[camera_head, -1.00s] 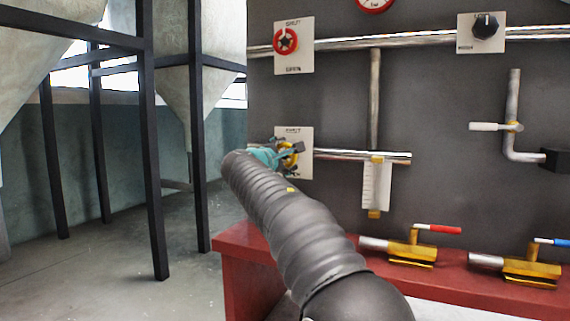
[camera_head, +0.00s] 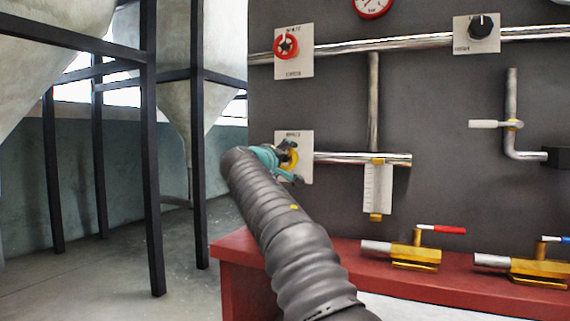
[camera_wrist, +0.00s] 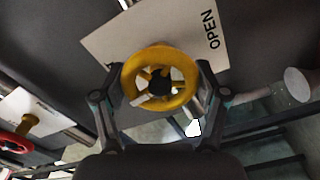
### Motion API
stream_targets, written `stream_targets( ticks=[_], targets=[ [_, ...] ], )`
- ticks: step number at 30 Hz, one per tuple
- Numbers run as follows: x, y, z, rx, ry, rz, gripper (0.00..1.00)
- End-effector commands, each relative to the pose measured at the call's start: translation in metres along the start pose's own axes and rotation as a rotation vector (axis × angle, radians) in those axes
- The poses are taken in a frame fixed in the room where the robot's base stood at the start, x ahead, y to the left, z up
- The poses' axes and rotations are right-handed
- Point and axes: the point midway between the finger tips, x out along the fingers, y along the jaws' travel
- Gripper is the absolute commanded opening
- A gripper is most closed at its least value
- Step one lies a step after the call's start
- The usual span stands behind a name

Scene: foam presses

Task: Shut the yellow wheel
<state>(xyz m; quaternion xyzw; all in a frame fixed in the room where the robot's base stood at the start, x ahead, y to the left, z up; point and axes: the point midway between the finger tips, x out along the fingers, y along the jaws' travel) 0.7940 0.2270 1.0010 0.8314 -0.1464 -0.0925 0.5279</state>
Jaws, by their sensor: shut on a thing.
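The yellow wheel (camera_wrist: 160,57) is a ring with spokes, mounted in front of a white plate (camera_wrist: 97,47) marked OPEN at one end. In the head view the yellow wheel (camera_head: 292,156) is partly hidden by my gripper (camera_head: 280,160). In the wrist view my gripper (camera_wrist: 160,92) has one finger on each side of the wheel's rim and is shut on it. The plate's lettering is too blurred to read in the head view.
A red wheel (camera_head: 286,46) on a similar plate is above. A horizontal pipe (camera_head: 345,158) runs right from the yellow wheel's plate. Valves with a red handle (camera_head: 449,230) and a blue handle (camera_head: 555,241) stand on the red ledge (camera_head: 330,265).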

Motion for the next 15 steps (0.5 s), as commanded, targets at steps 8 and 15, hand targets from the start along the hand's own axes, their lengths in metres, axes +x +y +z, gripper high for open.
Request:
stream_targets(
  ticks=[8,15],
  targets=[
    [0.0003,-0.0001,0.0002,0.124,0.001,0.001,0.38],
    [0.0003,0.0002,0.0001,0.162,0.0,0.001,0.38]
  ],
)
